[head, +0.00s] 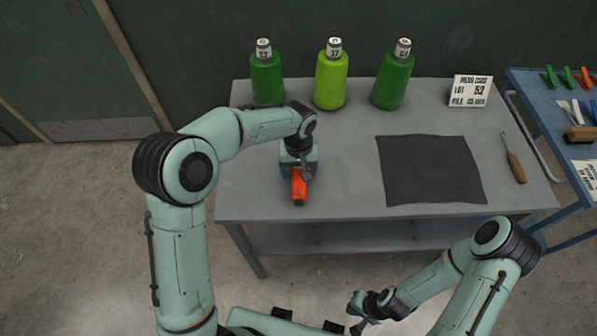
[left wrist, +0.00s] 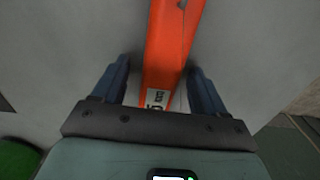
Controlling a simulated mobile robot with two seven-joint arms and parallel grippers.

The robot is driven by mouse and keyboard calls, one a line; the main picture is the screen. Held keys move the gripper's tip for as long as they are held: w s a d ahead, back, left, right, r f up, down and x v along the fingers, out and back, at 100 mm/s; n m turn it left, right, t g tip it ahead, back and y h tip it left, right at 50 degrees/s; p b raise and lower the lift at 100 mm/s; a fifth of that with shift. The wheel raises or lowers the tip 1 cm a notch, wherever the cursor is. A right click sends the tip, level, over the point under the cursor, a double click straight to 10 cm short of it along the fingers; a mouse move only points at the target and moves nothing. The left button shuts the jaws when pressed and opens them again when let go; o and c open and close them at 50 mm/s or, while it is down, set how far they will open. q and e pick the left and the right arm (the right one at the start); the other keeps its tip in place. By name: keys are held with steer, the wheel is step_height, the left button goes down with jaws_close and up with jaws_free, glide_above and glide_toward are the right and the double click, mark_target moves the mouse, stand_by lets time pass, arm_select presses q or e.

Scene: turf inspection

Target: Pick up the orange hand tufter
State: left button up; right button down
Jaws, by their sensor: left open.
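The orange hand tufter (head: 299,187) lies on the grey table, partly hidden under my left gripper in the head view. In the left wrist view the tufter (left wrist: 172,50) runs up between the two blue fingers, with a small white label near its lower end. My left gripper (left wrist: 158,85) is open, one finger on each side of the tufter, with a gap on both sides. It also shows in the head view (head: 300,172), pointing down at the table. My right gripper (head: 358,318) is low in front of the table, away from the tufter; its jaws are too small to judge.
Several things stand on the grey table (head: 345,190): green thread cones (head: 267,75), (head: 331,80), (head: 393,78) at the back, a lot card (head: 469,90), a dark mat (head: 430,170) and a wooden-handled hook (head: 515,165). A blue trolley (head: 545,95) with tools is at right.

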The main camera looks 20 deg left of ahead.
arm_select(q)
steer(key=shift+s+f, duration=0.2)
steer(key=shift+w, duration=0.1)
steer(key=c, duration=1.2)
steer(key=shift+c, duration=0.2)
steer(key=shift+r, duration=0.15)
